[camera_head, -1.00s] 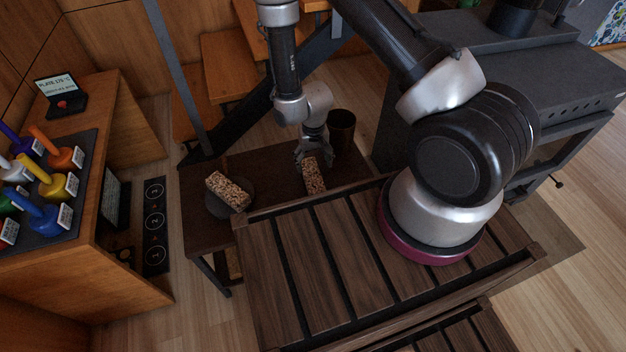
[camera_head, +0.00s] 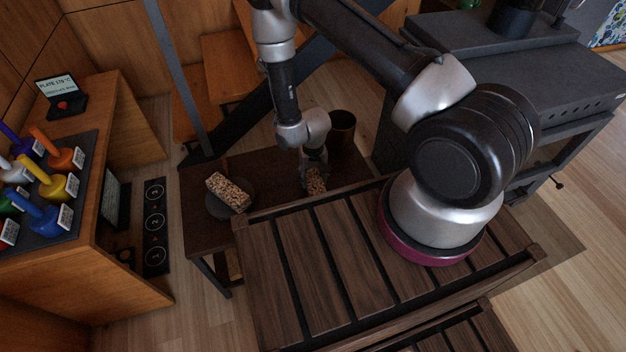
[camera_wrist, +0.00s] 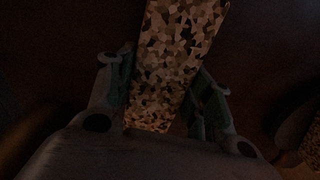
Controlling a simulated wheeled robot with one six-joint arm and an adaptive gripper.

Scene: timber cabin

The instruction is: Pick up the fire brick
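Two speckled tan-and-brown bricks show in the head view; which one is the fire brick I cannot tell by looks. One brick (camera_head: 316,183) lies on the dark low table, under my gripper (camera_head: 313,172). In the wrist view this brick (camera_wrist: 172,60) runs between the two fingers of my gripper (camera_wrist: 160,85), slightly skewed to them. The fingers stand close along its two sides; whether they press on it is too dark to tell. The other brick (camera_head: 228,191) lies tilted on a round dark plate (camera_head: 217,209) to the left.
A dark cylindrical pot (camera_head: 341,130) stands just right of and behind my gripper. A slatted wooden surface (camera_head: 300,270) with a raised rim lies in front of the low table (camera_head: 205,237). A black stove (camera_head: 500,75) is at the right. The table between the bricks is clear.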

